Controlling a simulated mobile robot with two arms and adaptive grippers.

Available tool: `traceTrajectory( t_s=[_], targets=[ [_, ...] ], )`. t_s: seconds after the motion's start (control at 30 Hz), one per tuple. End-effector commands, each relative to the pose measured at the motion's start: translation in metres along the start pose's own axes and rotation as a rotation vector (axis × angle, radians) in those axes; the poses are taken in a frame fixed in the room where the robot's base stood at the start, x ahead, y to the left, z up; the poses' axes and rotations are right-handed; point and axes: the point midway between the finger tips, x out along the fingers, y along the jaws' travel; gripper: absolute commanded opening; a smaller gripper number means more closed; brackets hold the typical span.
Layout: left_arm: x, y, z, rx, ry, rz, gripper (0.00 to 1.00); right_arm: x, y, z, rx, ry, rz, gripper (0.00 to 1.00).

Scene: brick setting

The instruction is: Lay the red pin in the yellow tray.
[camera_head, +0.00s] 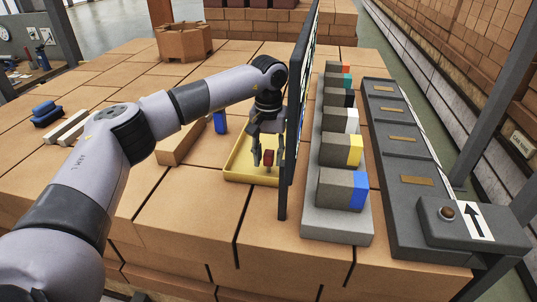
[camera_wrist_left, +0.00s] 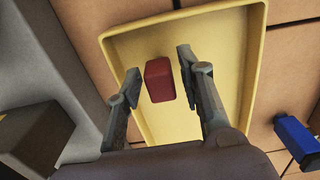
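The red pin (camera_head: 267,157) is inside the outline of the yellow tray (camera_head: 238,174), left of the dark upright panel. In the left wrist view the red pin (camera_wrist_left: 158,80) shows over the floor of the yellow tray (camera_wrist_left: 222,28), nearer its left wall. My left gripper (camera_head: 267,150) points down over the tray. In the wrist view its two fingers (camera_wrist_left: 158,68) stand on either side of the pin, with a narrow gap at each side, so it looks open. I cannot tell whether the pin's underside touches the tray floor. My right gripper is not in view.
A tall dark panel (camera_head: 295,110) stands close right of the tray. Beyond it are grey blocks with coloured ends (camera_head: 343,188) and a dark rail (camera_head: 400,150). A blue piece (camera_head: 220,122) stands behind the tray by a wooden bar (camera_head: 180,145). The brick top before the tray is clear.

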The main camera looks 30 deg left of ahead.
Motion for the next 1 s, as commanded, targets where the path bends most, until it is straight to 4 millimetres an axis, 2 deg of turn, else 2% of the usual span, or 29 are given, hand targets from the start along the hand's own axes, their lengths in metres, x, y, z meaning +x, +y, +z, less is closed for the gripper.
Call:
traceTrajectory(
  t_s=[0.3,0.47,0.57,0.8,1.0],
  targets=[
    [-0.001,0.000,0.000,0.000,0.000,0.000,0.41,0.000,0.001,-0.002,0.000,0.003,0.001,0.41],
    [-0.010,0.001,-0.001,0.000,0.004,0.002,0.41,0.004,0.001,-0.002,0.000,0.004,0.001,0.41],
    [-0.025,0.001,-0.001,0.001,0.005,0.004,0.41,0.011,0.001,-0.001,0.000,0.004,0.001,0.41],
    [-0.078,0.001,-0.001,0.000,0.004,0.003,0.41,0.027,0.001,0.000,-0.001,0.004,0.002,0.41],
    [-0.111,0.001,-0.001,0.001,0.002,0.001,0.41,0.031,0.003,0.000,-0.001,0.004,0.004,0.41]
  ],
)
